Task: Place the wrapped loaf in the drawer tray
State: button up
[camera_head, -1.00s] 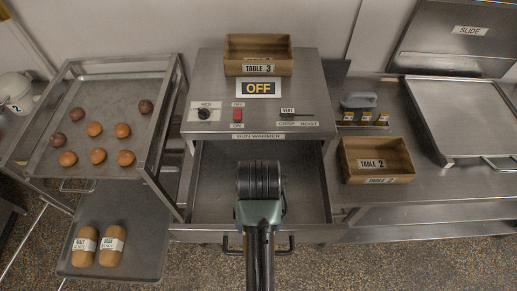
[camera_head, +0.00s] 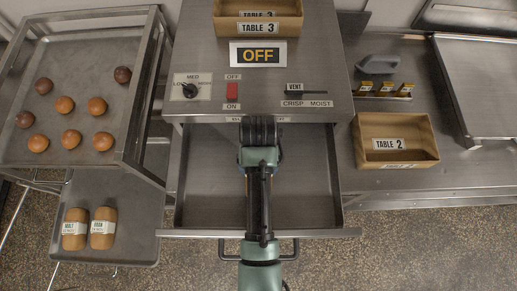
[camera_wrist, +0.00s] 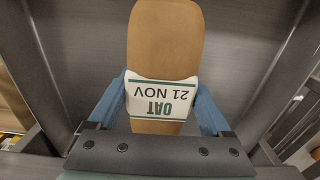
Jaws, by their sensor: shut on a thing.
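The wrapped loaf (camera_wrist: 165,40) is brown with a white band reading OAT, 21 NOV. In the wrist view my gripper (camera_wrist: 160,100) is shut on it, with a blue finger on each side of the band. In the head view my gripper (camera_head: 260,132) is at the back of the drawer, near the warmer's front edge, and the loaf is hidden behind it. The drawer tray (camera_head: 308,195) is pulled open under the bun warmer, and its visible floor is bare. In the wrist view grey metal lies behind the loaf; I cannot tell whether they touch.
The warmer (camera_head: 330,70) overhangs the drawer's back and bears a TABLE 3 box (camera_head: 258,28). A bun rack (camera_head: 75,75) stands left, above a lower tray (camera_head: 135,225) with two banded loaves. A TABLE 2 box (camera_head: 425,150) stands on the right counter.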

jog(key=shift+w+f, duration=0.1)
jog(key=shift+f, duration=1.85)
jog(key=shift+f, duration=0.2)
jog(key=o, duration=1.4)
jog(key=shift+c, duration=0.2)
